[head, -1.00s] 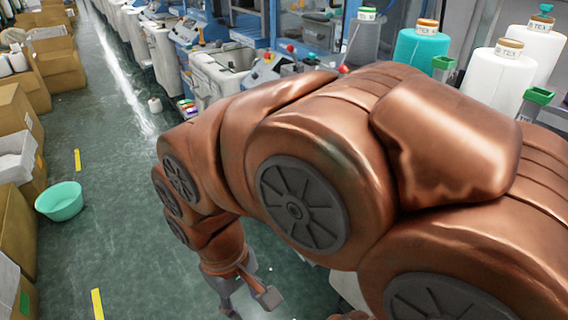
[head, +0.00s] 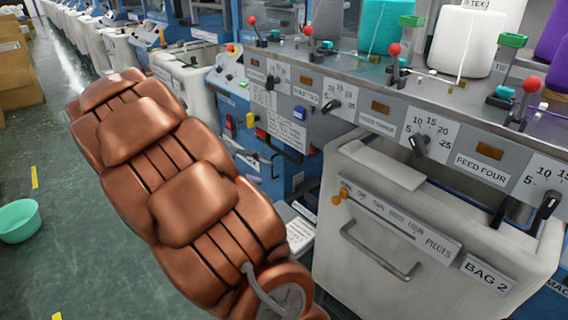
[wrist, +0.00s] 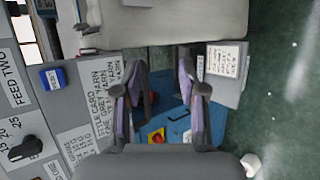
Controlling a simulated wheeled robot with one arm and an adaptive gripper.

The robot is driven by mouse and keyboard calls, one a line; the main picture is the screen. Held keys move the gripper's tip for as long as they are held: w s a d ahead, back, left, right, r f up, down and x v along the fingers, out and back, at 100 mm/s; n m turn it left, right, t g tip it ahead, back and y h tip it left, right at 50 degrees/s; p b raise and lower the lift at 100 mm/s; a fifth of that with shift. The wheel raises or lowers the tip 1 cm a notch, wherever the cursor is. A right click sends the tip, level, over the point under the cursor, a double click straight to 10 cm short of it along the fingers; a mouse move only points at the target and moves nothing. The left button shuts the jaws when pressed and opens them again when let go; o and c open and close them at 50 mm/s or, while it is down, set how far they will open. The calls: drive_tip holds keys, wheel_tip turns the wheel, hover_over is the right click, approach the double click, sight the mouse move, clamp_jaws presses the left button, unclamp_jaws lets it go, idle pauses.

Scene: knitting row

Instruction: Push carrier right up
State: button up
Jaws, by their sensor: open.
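No part in view is labelled as the carrier, so I cannot tell which one it is. Upright levers with red knobs stand along the grey machine top in the head view, including one in the middle (head: 394,52), one at the right (head: 530,88) and one further left (head: 307,32). My gripper (wrist: 163,75) shows in the wrist view with its two fingers apart and nothing between them. Behind the fingers are a blue panel (wrist: 174,122) and a red part. In the head view my arm covers the lower left and the gripper is hidden.
A grey front panel (head: 380,128) carries dials and feed labels. Below it is a white bin (head: 400,215) marked BAG 2, with a handle. Cones of yarn, one teal (head: 385,25) and one white (head: 466,42), stand behind. A green basin (head: 18,222) lies on the open floor at left.

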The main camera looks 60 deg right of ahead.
sight(281, 154)
drive_tip(key=w+d+f+m+g+h+b, duration=0.1)
drive_tip(key=w+d+f+h+b, duration=0.1)
drive_tip(key=w+d+f, duration=0.3)
drive_tip(key=w+d+f+g+h+b, duration=0.1)
drive_tip(key=w+d+g+h+b, duration=0.15)
drive_tip(key=d, duration=0.45)
drive_tip(key=shift+t+y, duration=0.25)
drive_tip(key=shift+t, duration=0.3)
drive_tip(key=shift+w+d+x, duration=0.1)
drive_tip(key=shift+x, duration=1.65)
drive_tip(key=shift+w+d+x, duration=0.1)
drive_tip(key=shift+w+x, duration=0.05)
drive_tip(key=shift+x, duration=1.6)
drive_tip(key=shift+r, duration=0.15)
drive_tip(key=shift+c, duration=0.3)
clamp_jaws()
